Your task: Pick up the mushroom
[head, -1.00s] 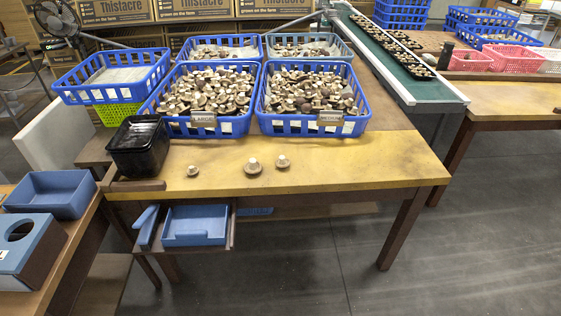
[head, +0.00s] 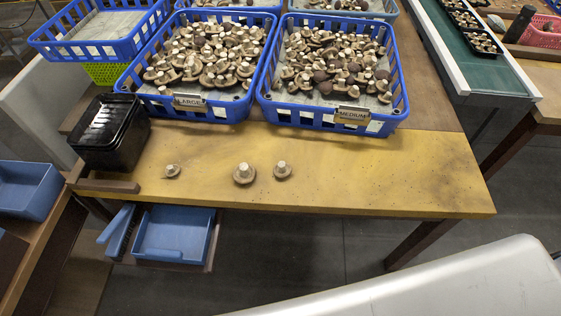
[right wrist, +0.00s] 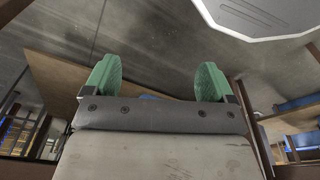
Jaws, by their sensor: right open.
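Three brown mushrooms with pale stems pointing up lie on the yellow tabletop in the head view: a small left one (head: 172,171), a larger middle one (head: 244,173) and a right one (head: 282,171). The middle and right ones are close together. My right gripper (right wrist: 155,85) shows in the right wrist view with its two green fingers wide apart and nothing between them. It does not show in the head view, though a pale part of my arm fills the lower right. My left gripper is in neither view.
Blue crates labelled LARGE (head: 185,103) and MEDIUM (head: 340,118), full of mushrooms, stand behind the loose ones. Black trays (head: 110,132) are stacked at the table's left. The yellow tabletop (head: 390,180) is clear at right.

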